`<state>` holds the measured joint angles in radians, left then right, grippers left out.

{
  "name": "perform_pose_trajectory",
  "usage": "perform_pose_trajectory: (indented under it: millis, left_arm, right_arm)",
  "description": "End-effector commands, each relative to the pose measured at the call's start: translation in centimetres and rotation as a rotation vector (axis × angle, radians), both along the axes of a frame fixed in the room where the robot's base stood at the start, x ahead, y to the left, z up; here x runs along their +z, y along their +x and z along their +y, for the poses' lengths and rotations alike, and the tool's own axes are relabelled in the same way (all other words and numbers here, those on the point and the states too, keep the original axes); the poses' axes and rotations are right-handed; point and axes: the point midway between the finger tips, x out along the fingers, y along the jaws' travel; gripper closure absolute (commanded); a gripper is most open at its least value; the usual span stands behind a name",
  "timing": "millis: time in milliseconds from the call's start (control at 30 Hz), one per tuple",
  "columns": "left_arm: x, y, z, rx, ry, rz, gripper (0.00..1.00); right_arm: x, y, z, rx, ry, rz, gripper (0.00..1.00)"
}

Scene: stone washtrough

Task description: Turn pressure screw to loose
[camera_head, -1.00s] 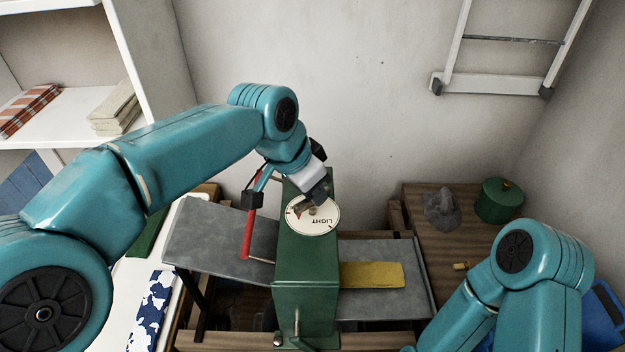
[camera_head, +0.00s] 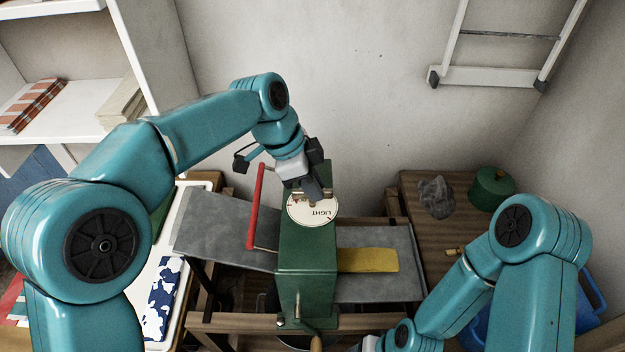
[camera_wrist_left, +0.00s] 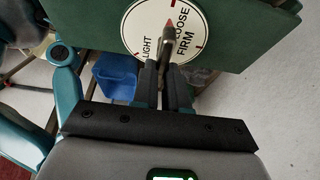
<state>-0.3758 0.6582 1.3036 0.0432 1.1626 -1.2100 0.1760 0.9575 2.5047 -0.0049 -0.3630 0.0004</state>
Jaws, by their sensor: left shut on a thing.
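The pressure screw has a white round dial (camera_head: 318,212) on top of the green press housing (camera_head: 306,262); LIGHT is readable on it. The left wrist view shows the dial (camera_wrist_left: 133,22) with LIGHT, LOOSE and FIRM. A dark pointer knob with a red tip (camera_wrist_left: 168,33) lies over the dial, its tip beside the word LOOSE. My left gripper (camera_head: 313,200) comes down over the dial and is shut on this knob. Its fingers (camera_wrist_left: 165,75) sit on both sides of the knob's near end. My right arm shows at lower right; its fingers are out of sight.
A red bar (camera_head: 256,208) stands left of the housing, close to my left wrist. A green pot (camera_head: 492,188) and a grey lump (camera_head: 436,198) sit on the wooden surface.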

Motion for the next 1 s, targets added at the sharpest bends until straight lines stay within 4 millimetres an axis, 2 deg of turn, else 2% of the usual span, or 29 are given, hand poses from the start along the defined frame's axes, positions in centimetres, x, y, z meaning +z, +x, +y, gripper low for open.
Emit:
perform_pose_trajectory:
  millis: [500,533,600,867,1000]
  left_arm:
    - [-0.1,-0.1,-0.1,-0.021,0.001,0.002,1.00]
    - [-0.1,-0.1,-0.1,-0.021,0.001,0.002,0.78]
    - [-0.1,-0.1,-0.1,-0.021,0.001,0.002,0.62]
    - [0.0,0.0,0.0,-0.019,0.001,0.001,0.62]
    - [0.9,0.0,0.4,-0.017,0.000,-0.002,0.62]
  right_arm:
    - [0.1,0.0,0.0,0.000,0.000,0.000,0.36]
    - [0.1,0.0,0.0,0.000,0.000,0.000,0.36]
    - [0.1,0.0,0.0,0.000,0.000,0.000,0.36]
    - [0.1,0.0,0.0,0.000,0.000,0.000,0.36]
    - [0.0,0.0,0.0,0.000,0.000,0.000,0.36]
